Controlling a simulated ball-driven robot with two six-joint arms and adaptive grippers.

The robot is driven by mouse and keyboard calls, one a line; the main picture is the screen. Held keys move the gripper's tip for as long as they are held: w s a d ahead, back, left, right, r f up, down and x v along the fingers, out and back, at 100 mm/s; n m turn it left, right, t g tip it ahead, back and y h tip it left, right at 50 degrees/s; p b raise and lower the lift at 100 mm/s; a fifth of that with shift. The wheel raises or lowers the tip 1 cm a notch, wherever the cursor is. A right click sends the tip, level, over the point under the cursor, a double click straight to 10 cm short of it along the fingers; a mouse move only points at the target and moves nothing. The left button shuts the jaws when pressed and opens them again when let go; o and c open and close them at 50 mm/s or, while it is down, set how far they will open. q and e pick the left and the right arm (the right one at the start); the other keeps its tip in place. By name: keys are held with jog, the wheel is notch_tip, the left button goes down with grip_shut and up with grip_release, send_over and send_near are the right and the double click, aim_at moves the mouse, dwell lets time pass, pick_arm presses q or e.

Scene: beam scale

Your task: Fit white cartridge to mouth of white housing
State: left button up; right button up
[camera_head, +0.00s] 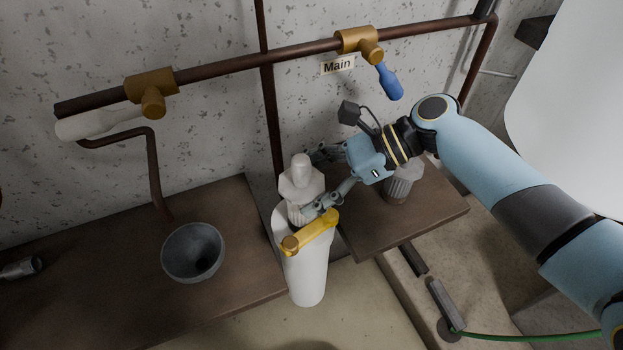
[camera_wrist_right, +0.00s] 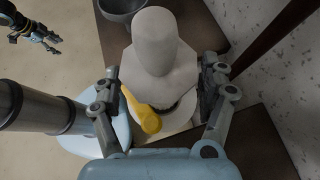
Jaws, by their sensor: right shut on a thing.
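The white cartridge (camera_head: 300,178), with a rounded knob on top and a ribbed lower part, stands about upright at the top of the tall white housing (camera_head: 306,272). My right gripper (camera_head: 308,186) is shut on the cartridge, one finger on each side. In the right wrist view the cartridge (camera_wrist_right: 156,48) covers most of the mouth, and the housing's pale rim (camera_wrist_right: 178,124) shows below it. How deep its lower end sits is hidden. A yellow lever (camera_head: 316,232) crosses the housing's front. My left gripper (camera_wrist_right: 32,30) is small in that view; its jaw opening is unclear.
A grey bowl (camera_head: 193,252) stands on the left brown bench (camera_head: 110,270). A ribbed grey-white piece (camera_head: 399,184) stands on the right bench (camera_head: 440,210). Brown pipes (camera_head: 250,62) with brass valves run along the wall behind. A blue handle (camera_head: 390,82) hangs above the right arm.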

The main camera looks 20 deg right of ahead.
dwell(0.5)
jog(key=shift+p, duration=0.5)
jog(key=shift+r, duration=0.1)
dwell(0.3)
jog(key=shift+p, duration=0.35)
jog(key=shift+p, duration=0.35)
dwell(0.3)
jog(key=shift+f+b, duration=1.75)
jog(key=shift+f, duration=1)
jog(key=shift+r, duration=0.15)
jog(key=shift+r+p, duration=2.25)
jog(key=shift+p, duration=0.45)
